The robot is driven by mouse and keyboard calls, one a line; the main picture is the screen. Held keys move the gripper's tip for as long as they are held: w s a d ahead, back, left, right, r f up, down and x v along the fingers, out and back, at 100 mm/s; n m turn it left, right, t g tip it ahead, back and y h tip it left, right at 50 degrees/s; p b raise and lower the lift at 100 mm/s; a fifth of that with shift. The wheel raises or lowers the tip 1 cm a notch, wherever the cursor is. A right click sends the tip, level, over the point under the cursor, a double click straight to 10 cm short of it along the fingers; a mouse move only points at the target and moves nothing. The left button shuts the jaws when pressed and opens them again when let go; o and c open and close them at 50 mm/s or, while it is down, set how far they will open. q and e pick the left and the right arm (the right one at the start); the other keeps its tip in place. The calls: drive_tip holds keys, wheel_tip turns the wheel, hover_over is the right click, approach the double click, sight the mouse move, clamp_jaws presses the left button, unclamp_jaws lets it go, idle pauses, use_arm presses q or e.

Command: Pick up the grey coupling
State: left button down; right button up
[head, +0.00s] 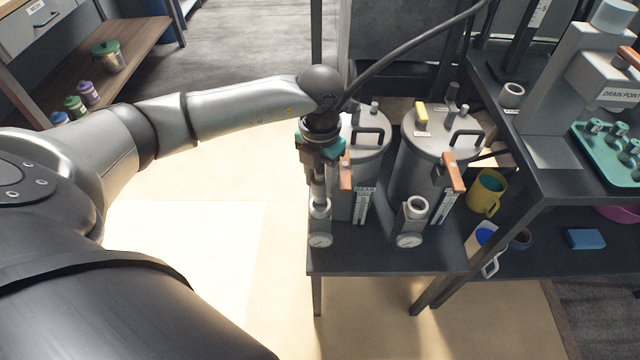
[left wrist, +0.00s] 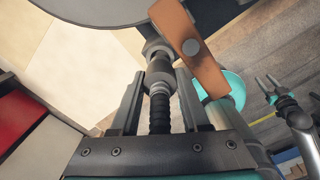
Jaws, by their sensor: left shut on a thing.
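The grey coupling (left wrist: 160,70) is a short ribbed cylinder on the end of a black hose. In the left wrist view it sits between the fingertips of my left gripper (left wrist: 158,82), which is shut on it. In the head view my left gripper (head: 318,180) points down above the gauge block in front of the left tank (head: 362,150). The coupling's lower end is close to the block's top socket (head: 320,208); I cannot tell whether they touch. My right gripper (left wrist: 270,90) shows small at the right of the left wrist view, its fingers apart.
An orange-brown lever (left wrist: 190,45) stands close beside the coupling. A second tank (head: 425,165) with its own gauge block (head: 411,232) is to the right. The floor at left is clear.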

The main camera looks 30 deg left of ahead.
use_arm(q)
wheel_tip(320, 180, up, 8)
drive_tip(key=shift+w+r+p, duration=0.1)
drive_tip(key=shift+p, duration=1.05)
wheel_tip(320, 180, up, 7)
drive_tip(key=p, duration=0.1)
drive_tip(key=shift+p, duration=0.3)
use_arm(e)
drive_tip(key=s+d, duration=0.1)
drive_tip(key=s, duration=0.5)
drive_tip(key=shift+d+r, duration=0.4)
